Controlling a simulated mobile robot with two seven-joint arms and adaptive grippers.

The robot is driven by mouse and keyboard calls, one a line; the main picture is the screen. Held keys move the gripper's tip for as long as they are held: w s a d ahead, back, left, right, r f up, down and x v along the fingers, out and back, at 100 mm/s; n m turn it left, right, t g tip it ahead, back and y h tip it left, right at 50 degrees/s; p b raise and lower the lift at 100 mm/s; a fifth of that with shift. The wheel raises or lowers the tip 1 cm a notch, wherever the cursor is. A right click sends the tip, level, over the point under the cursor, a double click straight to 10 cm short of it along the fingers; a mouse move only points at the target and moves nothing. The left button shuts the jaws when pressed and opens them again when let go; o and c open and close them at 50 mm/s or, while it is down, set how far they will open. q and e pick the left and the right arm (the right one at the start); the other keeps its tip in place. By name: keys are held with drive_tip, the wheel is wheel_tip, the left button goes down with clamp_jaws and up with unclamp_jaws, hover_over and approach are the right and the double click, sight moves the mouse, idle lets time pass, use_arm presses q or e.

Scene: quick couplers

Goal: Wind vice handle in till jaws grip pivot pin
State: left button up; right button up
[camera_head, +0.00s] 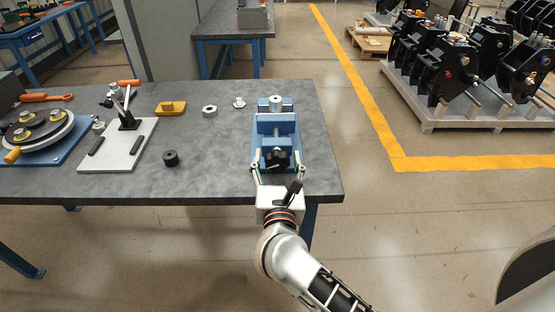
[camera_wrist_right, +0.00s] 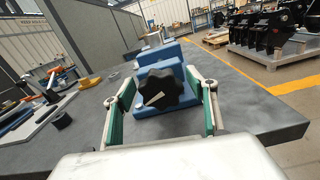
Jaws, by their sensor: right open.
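The blue vice (camera_head: 268,128) stands near the right end of the grey workbench. Its handle is a black lobed knob (camera_wrist_right: 160,88) on the near end, with a pale mark on its face; it also shows in the head view (camera_head: 277,158). The pivot pin (camera_head: 276,104) appears as a silver cylinder at the vice's far end; I cannot tell whether the jaws touch it. My right gripper (camera_head: 280,170) is open, its fingers on either side of the knob. In the right wrist view the green-padded fingers (camera_wrist_right: 160,108) stand apart from the knob. My left gripper is out of view.
A black ring (camera_head: 171,158), a metal nut (camera_head: 210,111), a small silver part (camera_head: 239,102) and a yellow block (camera_head: 171,108) lie on the workbench (camera_head: 215,180). A toggle clamp on a white plate (camera_head: 100,160) stands left. The bench between ring and vice is clear.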

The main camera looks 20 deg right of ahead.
drive_tip(key=v, duration=1.2)
drive_tip(key=shift+r, duration=0.1)
